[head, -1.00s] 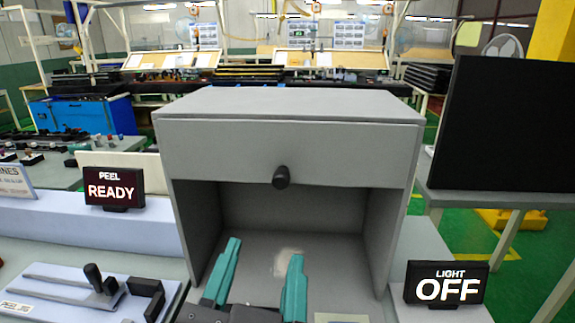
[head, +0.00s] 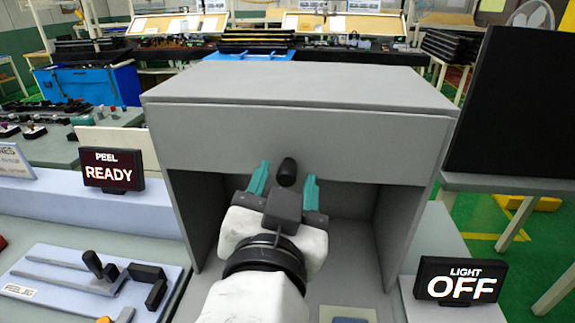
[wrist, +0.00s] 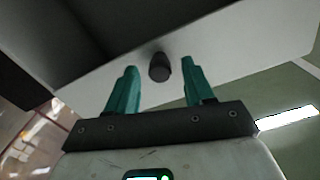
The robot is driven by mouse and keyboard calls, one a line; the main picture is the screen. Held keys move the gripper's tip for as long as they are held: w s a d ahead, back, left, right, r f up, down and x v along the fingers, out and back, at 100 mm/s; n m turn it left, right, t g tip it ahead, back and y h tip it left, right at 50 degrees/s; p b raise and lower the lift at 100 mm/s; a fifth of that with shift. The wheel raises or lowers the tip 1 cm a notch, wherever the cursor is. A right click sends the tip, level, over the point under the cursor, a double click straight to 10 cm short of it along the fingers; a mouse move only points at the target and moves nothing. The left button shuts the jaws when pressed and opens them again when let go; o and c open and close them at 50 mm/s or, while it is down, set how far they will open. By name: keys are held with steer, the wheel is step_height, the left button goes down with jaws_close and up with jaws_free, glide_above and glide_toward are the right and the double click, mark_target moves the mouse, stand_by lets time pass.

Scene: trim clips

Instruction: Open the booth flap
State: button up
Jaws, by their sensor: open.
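The grey booth flap (head: 230,144) hangs down across the upper front of the grey booth (head: 300,90). A black knob (head: 287,168) sticks out near the flap's lower edge. My gripper (head: 284,178) is open, its teal fingers on either side of the knob in the head view. In the wrist view the knob (wrist: 159,67) also shows between the two open fingers (wrist: 158,85), with a gap on each side. The flap (wrist: 225,60) spans behind it there. My wrist and arm hide part of the booth's opening.
A sign reading PEEL READY (head: 112,170) stands to the left, above a peel jig (head: 95,280). A LIGHT OFF sign (head: 459,281) stands at the right. A dark panel (head: 515,105) rises at the far right. A small pale pad (head: 347,314) lies at the booth's front.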

steer(key=shift+w, duration=1)
jaws_close()
